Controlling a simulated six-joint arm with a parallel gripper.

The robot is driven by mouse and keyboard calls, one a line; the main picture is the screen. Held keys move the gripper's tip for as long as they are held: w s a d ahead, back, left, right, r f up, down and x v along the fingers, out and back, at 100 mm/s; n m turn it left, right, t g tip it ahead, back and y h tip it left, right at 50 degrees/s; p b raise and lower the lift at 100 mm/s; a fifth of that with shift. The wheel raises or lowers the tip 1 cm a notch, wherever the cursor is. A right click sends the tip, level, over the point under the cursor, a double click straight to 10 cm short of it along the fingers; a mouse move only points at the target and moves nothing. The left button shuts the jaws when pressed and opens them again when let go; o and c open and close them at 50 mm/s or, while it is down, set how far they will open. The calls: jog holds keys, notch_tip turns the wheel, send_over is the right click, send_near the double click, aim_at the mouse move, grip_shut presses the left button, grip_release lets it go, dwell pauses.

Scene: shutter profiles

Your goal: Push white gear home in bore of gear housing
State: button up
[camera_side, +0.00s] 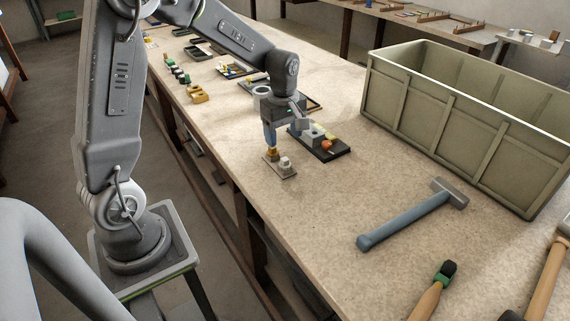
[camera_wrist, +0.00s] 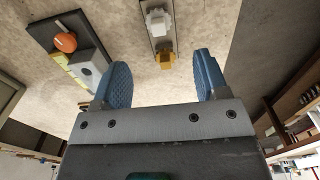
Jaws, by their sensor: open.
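A white, gear-like piece (camera_side: 285,164) stands on a small flat plate (camera_side: 289,174); it also shows at the top of the wrist view (camera_wrist: 158,20). An orange-yellow piece (camera_side: 272,153) stands beside it on the same plate. My gripper (camera_side: 270,142) is open and points down just above the orange-yellow piece, with the white piece just off to one side. A grey block with a round hole (camera_wrist: 88,66), which may be the gear housing, sits on a black tray (camera_side: 338,153). The hole looks empty.
The black tray also holds an orange round piece (camera_side: 327,145) and a yellow piece (camera_side: 330,135). A large olive crate (camera_side: 455,120) stands at right. A hammer (camera_side: 410,217) lies in front of it. The bench is bare between plate and hammer.

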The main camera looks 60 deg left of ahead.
aim_at(285, 158)
jog(key=f, duration=0.9)
jog(key=shift+d+f, duration=0.2)
jog(key=c, duration=1)
